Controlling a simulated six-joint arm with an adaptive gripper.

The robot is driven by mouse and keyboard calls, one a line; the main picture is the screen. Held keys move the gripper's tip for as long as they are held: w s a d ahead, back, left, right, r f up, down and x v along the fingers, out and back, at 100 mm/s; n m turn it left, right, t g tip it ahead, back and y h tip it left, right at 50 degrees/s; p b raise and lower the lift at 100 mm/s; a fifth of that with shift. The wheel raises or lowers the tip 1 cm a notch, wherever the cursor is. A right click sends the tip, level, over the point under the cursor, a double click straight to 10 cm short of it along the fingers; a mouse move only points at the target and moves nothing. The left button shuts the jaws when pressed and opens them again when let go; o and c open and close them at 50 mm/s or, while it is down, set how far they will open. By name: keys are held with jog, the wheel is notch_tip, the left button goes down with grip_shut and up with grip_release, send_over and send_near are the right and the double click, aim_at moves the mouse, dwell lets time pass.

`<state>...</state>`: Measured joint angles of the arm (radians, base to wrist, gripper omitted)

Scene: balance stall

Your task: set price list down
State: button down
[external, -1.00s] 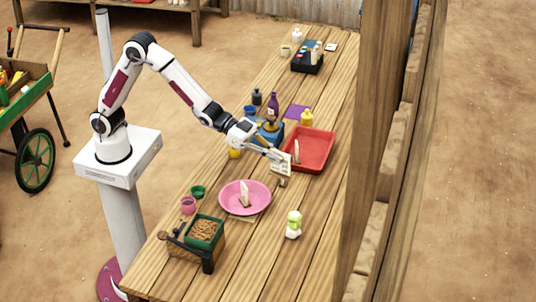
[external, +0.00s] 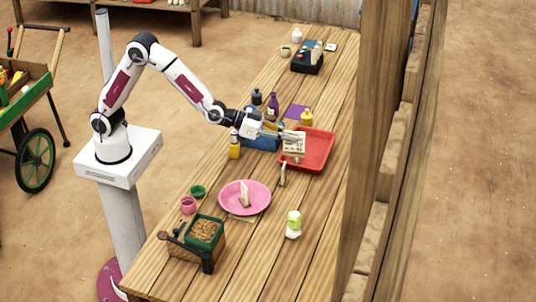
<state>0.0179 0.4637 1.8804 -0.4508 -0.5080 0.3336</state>
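The price list (external: 294,145) is a small cream card with dark marks. It is at the end of my gripper (external: 297,135), in front of the near left part of the red tray (external: 318,152) in the external view. My gripper reaches in from the left, and its fingers appear closed on the card's upper part. The card looks roughly upright. I cannot tell from this one view whether its lower edge touches anything.
A small upright piece (external: 283,174) stands on the table just below the tray. A pink plate (external: 258,198) holds another wedge-like piece. The right table edge is clear.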

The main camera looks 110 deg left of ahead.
jog(key=shift+w+a+r+n+g+y, duration=0.75)
jog(key=shift+w+a+n+g+y, duration=1.05)
jog(key=shift+w+a+n+y, duration=2.1)
notch_tip(320, 180, down, 14)
jog(key=w+n+g+y, duration=0.1)
jog(key=n+g+y, duration=0.1)
jog(key=g, duration=0.3)
jog(key=shift+a+n+y, duration=0.25)
jog(key=shift+n+y, duration=0.15)
jog(key=shift+n, duration=0.3)
notch_tip(320, 180, down, 6)
jog(key=shift+f, duration=0.2)
jog(key=shift+f, duration=1.75)
